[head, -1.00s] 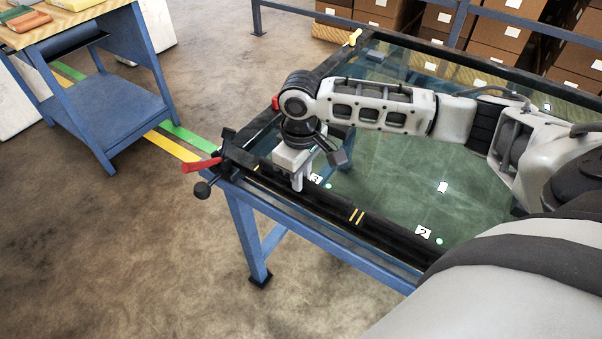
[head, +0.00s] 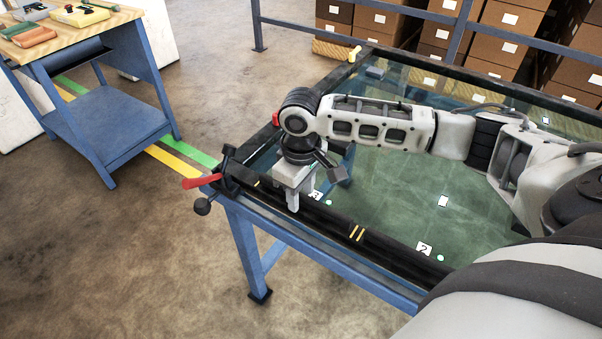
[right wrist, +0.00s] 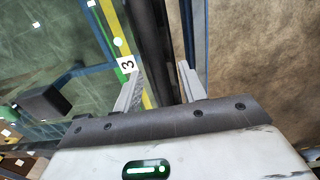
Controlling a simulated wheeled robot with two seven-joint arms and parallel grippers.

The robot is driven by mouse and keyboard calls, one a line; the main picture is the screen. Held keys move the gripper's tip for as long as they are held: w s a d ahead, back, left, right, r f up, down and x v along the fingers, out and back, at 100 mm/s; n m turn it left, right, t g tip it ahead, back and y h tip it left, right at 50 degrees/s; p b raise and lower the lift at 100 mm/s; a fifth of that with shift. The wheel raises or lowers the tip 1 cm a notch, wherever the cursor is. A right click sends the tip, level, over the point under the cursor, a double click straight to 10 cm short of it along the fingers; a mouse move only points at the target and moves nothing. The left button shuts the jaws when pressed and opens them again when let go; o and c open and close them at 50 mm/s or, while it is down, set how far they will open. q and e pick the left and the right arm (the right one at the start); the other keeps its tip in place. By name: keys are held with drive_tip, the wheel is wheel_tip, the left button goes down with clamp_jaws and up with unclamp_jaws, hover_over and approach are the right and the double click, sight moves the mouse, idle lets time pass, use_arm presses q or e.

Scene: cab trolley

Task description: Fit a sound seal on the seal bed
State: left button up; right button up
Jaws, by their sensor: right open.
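A long black strip (head: 335,221) with yellow marks runs along the near edge of the glass-topped blue frame. It looks like the seal bed; I cannot tell whether a seal lies in it. My right gripper (head: 291,200) points down at this strip, near its left end by the label 3. In the right wrist view my right gripper (right wrist: 161,78) is open, its fingers apart on either side of the dark strip (right wrist: 152,40). Nothing is visibly held. I cannot pick out a sound seal in these views. My left gripper is not in view.
A red-handled clamp (head: 202,181) sits at the frame's left corner. A blue workbench (head: 105,120) at upper left bears an orange item (head: 35,37), a green item (head: 18,27) and a yellow item (head: 79,14). Cartons (head: 490,46) stand behind a blue rail. Floor between is clear.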

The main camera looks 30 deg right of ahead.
sight(301, 194)
wheel_tip(301, 194, up, 16)
drive_tip(key=p, duration=0.1)
drive_tip(key=shift+f, duration=0.15)
drive_tip(key=shift+f, duration=0.1)
drive_tip(key=s+a+f+t+y, duration=0.2)
drive_tip(key=a+f+t+y, duration=0.35)
drive_tip(key=a+f, duration=1.1)
drive_tip(key=s+d+f+m+t+h, duration=0.2)
drive_tip(key=s+d+f+t, duration=0.2)
drive_tip(key=s+f, duration=0.4)
drive_tip(key=shift+s+d+t, duration=0.35)
drive_tip(key=shift+s+d, duration=0.35)
drive_tip(key=shift+s, duration=0.5)
drive_tip(key=shift+f+h, duration=0.1)
drive_tip(key=shift+h, duration=0.15)
drive_tip(key=shift+c, duration=0.5)
